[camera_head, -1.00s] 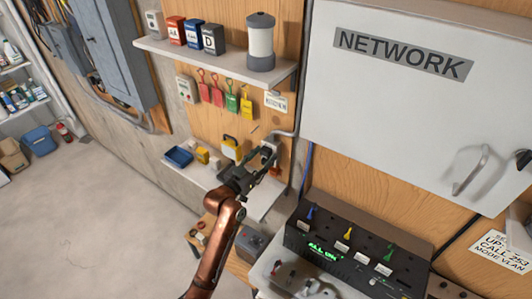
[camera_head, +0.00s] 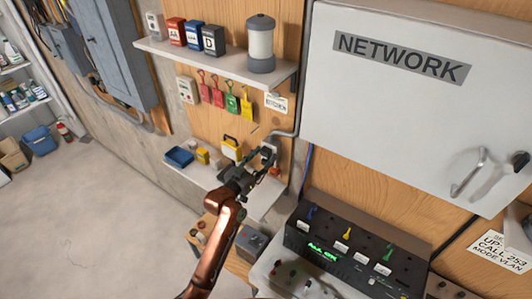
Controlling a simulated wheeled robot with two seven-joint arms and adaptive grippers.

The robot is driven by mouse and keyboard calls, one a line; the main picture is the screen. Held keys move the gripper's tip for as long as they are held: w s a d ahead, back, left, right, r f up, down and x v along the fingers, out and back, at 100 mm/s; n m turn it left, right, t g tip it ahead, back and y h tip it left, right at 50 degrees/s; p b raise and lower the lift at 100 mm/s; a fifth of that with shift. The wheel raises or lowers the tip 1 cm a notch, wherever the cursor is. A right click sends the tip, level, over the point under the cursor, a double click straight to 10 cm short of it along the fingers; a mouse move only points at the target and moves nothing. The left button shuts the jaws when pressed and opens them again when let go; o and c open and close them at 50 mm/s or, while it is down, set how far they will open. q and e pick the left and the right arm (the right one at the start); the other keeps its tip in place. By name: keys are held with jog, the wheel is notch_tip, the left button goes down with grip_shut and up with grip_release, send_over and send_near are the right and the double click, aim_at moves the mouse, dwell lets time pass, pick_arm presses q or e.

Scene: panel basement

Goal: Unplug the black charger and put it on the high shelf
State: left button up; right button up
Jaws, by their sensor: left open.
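My left gripper (camera_head: 257,170) is open at the wall above the lower shelf. A small dark block (camera_head: 268,152), which looks like the black charger, is against the wall right at its fingertips. The fingers partly cover it, and I cannot tell whether they touch it. The high shelf (camera_head: 225,68) is a pale board on the wall, up and left of the gripper. Its front middle is bare. My right gripper is not in view.
The high shelf holds several small boxes (camera_head: 192,34) at left and a grey-white canister (camera_head: 261,43) at right. Coloured tags (camera_head: 218,95) hang below. The lower shelf (camera_head: 262,200) holds a blue tray (camera_head: 179,157) and yellow items. A NETWORK cabinet (camera_head: 405,105) stands out at right.

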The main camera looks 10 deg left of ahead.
aim_at(264, 156)
pick_arm(q)
jog(key=shift+c, duration=0.2)
jog(key=c, duration=0.7)
grip_shut()
jog(key=shift+s, duration=0.1)
jog(key=shift+s+a+p, duration=0.3)
jog(key=shift+s, duration=0.3)
jog(key=shift+p+v, duration=0.45)
jog(key=shift+v, duration=0.6)
jog(key=shift+p+v, duration=0.35)
jog(key=shift+v, duration=0.6)
jog(key=shift+s, duration=0.2)
